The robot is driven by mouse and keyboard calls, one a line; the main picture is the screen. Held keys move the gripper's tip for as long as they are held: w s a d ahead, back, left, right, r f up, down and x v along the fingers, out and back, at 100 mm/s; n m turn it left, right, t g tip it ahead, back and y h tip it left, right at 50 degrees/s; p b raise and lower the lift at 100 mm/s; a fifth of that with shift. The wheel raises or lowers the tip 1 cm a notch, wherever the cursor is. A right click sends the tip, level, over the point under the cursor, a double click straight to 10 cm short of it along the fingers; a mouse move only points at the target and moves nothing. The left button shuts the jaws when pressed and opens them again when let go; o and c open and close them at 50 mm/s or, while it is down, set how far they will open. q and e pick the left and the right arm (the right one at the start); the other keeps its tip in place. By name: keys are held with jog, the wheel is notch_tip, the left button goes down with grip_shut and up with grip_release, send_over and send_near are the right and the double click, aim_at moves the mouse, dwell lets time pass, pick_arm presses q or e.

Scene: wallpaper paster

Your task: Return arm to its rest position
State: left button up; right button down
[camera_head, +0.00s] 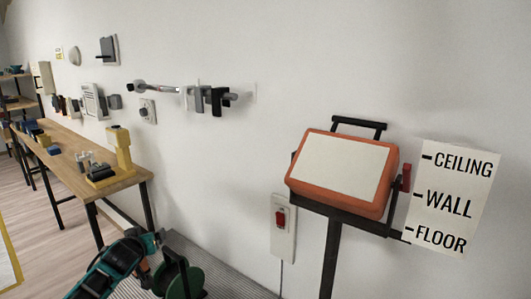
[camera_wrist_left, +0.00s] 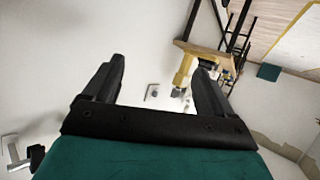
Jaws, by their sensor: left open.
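My left gripper (camera_wrist_left: 162,70) shows in the left wrist view with its two black fingers spread wide and nothing between them. It points toward the white wall, with a yellow block-like item (camera_wrist_left: 184,72) and the wooden bench (camera_wrist_left: 196,49) beyond the fingers. In the head view, teal and black links of my left arm (camera_head: 115,265) show at the bottom, left of centre. I cannot make out the left fingers there. My right gripper is in neither view.
A wooden bench (camera_head: 78,152) with small items runs along the left. Fixtures, including a grey bar (camera_head: 157,88), stick out from the wall. An orange-framed panel (camera_head: 341,170) on a black post stands at right, beside a CEILING/WALL/FLOOR sign (camera_head: 450,200). A red-switch box (camera_head: 282,220) is on the wall.

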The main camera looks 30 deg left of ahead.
pick_arm(q)
jog(key=s+d+f+m+h, duration=0.1)
jog(key=d+f+m+h, duration=0.1)
jog(key=d+f+m, duration=0.3)
jog(key=d+f+m+t+h, duration=0.1)
jog(key=d+m+h, duration=0.1)
jog(key=d, duration=0.5)
jog(key=s+d+f+m+h, duration=0.1)
jog(key=d+f+m, duration=0.25)
jog(key=d, duration=0.35)
jog(key=s+d+f+m+h, duration=0.1)
jog(key=s+d+f+h, duration=0.1)
jog(key=d, duration=1.1)
jog(key=s+d+f+m+h, duration=0.1)
jog(key=s+d, duration=0.5)
jog(key=d, duration=0.8)
jog(key=f+h, duration=0.1)
jog(key=h, duration=0.1)
jog(key=shift+s+f+h, duration=0.2)
jog(key=shift+s+h, duration=0.1)
jog(key=shift+h, duration=0.1)
jog(key=shift+m, duration=0.25)
jog(key=shift+c, duration=0.4)
